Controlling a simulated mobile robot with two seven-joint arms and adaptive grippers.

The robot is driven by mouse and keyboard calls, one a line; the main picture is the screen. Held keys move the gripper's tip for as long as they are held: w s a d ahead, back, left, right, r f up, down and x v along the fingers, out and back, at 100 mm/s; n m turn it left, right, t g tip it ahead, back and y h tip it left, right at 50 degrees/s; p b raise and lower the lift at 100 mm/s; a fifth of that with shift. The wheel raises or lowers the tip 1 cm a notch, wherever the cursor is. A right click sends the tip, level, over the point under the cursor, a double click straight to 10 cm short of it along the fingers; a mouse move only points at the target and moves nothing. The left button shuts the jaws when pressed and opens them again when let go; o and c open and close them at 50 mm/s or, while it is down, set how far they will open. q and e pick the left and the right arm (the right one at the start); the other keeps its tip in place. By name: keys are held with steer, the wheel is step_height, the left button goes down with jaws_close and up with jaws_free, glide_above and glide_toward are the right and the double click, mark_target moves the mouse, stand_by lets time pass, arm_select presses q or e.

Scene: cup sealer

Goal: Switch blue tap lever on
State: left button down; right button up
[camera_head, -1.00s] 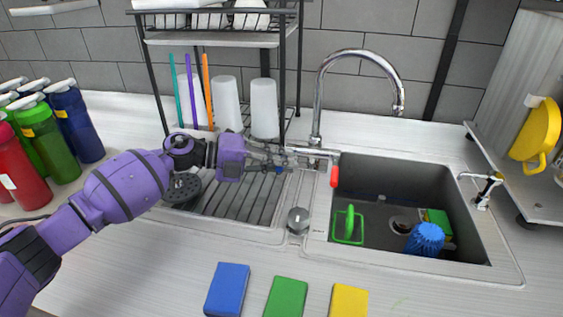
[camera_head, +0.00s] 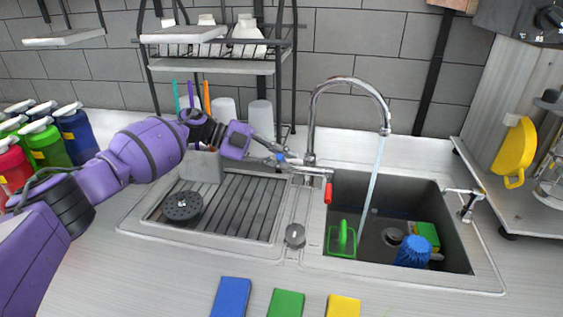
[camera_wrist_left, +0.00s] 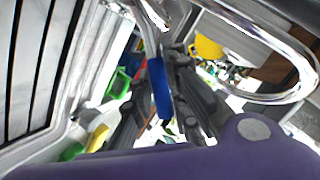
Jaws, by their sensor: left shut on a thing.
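The chrome tap (camera_head: 312,118) arches over the sink, and a stream of water (camera_head: 373,180) falls from its spout into the basin. The blue lever (camera_head: 280,157) is at the left of the tap base; in the left wrist view the blue lever (camera_wrist_left: 160,88) lies between the fingers. My left gripper (camera_head: 284,160) reaches in from the left and is shut on the blue lever. A red lever (camera_head: 328,193) hangs at the right of the tap base, apart from the gripper. My right gripper is not in view.
The sink basin (camera_head: 345,262) holds a green-handled item (camera_head: 343,238), a blue brush (camera_head: 413,252) and a green and yellow sponge (camera_head: 427,233). A dish rack (camera_head: 210,67) stands behind my left arm. Blue, green and yellow sponges lie at the counter's front.

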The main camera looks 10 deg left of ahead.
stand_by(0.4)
arm_select(q)
steer(key=c, duration=1.7)
jaws_free()
steer(key=shift+r, duration=0.15)
steer(key=o, duration=0.3)
steer(key=r, duration=1)
steer(key=shift+w+a+r, duration=0.15)
steer(key=shift+w, duration=0.05)
steer(key=shift+s+r, duration=0.2)
steer(key=shift+r, duration=0.1)
steer(key=shift+c, duration=1.4)
steer(key=shift+s+f, duration=0.1)
steer(key=shift+w+f, duration=0.25)
steer(key=shift+f, duration=0.15)
steer(key=shift+s, duration=0.1)
